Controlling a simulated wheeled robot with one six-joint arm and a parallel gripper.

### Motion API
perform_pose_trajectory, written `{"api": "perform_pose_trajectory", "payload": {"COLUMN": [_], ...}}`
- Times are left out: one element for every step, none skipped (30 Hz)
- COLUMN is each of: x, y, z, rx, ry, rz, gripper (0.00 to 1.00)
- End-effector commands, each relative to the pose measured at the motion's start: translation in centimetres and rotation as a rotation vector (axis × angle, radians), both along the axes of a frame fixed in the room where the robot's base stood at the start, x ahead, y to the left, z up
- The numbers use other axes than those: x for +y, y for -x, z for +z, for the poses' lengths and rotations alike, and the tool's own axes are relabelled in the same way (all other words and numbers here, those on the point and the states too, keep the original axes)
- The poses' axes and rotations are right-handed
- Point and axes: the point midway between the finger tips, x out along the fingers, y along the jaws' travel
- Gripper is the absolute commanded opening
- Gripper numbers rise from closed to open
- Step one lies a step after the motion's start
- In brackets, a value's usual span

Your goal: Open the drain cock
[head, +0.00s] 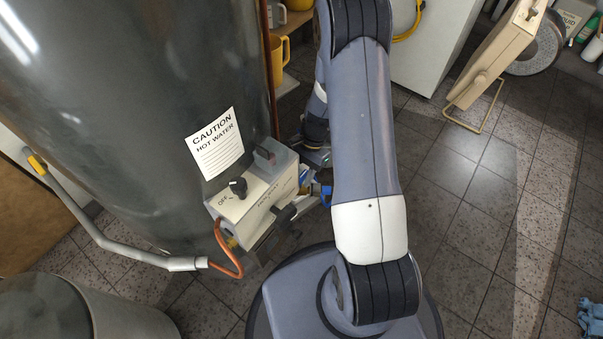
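The drain cock seems to be the small brass-coloured fitting (306,181) at the lower right side of the dark tank, with a blue part (325,193) beside it. It is small, and my own arm partly hides the area, so I cannot tell its handle position. My gripper (317,157) is just above this fitting in the head view, largely hidden behind my forearm. I cannot see its fingertips clearly, nor whether it touches the fitting.
The dark tank (110,90) fills the left, with a white control box (262,205) and an orange hose (229,250) low on it. A grey pipe (130,251) runs along the left. A tan folding-stand object (497,55) stands upper right. The tiled floor at right is mostly clear.

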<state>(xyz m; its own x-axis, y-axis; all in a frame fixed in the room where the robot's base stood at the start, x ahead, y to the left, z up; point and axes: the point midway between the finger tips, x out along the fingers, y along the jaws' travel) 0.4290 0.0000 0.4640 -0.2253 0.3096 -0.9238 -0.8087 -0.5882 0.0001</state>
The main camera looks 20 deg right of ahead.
Motion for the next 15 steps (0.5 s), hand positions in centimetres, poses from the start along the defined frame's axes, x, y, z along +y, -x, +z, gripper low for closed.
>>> {"api": "perform_pose_trajectory", "payload": {"x": [0.00, 0.00, 0.00, 0.00, -0.01, -0.01, -0.01, -0.01, -0.01, -0.01, -0.02, -0.02, -0.02, -0.02, -0.02], "y": [0.00, 0.00, 0.00, 0.00, -0.01, -0.01, -0.01, -0.01, -0.01, -0.01, -0.01, -0.01, -0.01, -0.01, -0.01], "z": [0.02, 0.02, 0.03, 0.03, 0.03, 0.04, 0.04, 0.04, 0.04, 0.04, 0.05, 0.05, 0.05, 0.05, 0.05], "rx": [0.000, 0.000, 0.000, 0.000, 0.000, 0.000, 0.000, 0.000, 0.000, 0.000, 0.000, 0.000, 0.000, 0.000, 0.000], "ry": [0.000, 0.000, 0.000, 0.000, 0.000, 0.000, 0.000, 0.000, 0.000, 0.000, 0.000, 0.000, 0.000, 0.000, 0.000], "rz": [0.000, 0.000, 0.000, 0.000, 0.000, 0.000, 0.000, 0.000, 0.000, 0.000, 0.000, 0.000, 0.000, 0.000, 0.000], "gripper": [0.36, 0.36, 0.36, 0.33, 0.31, 0.27, 0.25, 0.22, 0.19, 0.17, 0.14, 0.11, 0.09, 0.06, 0.03]}}
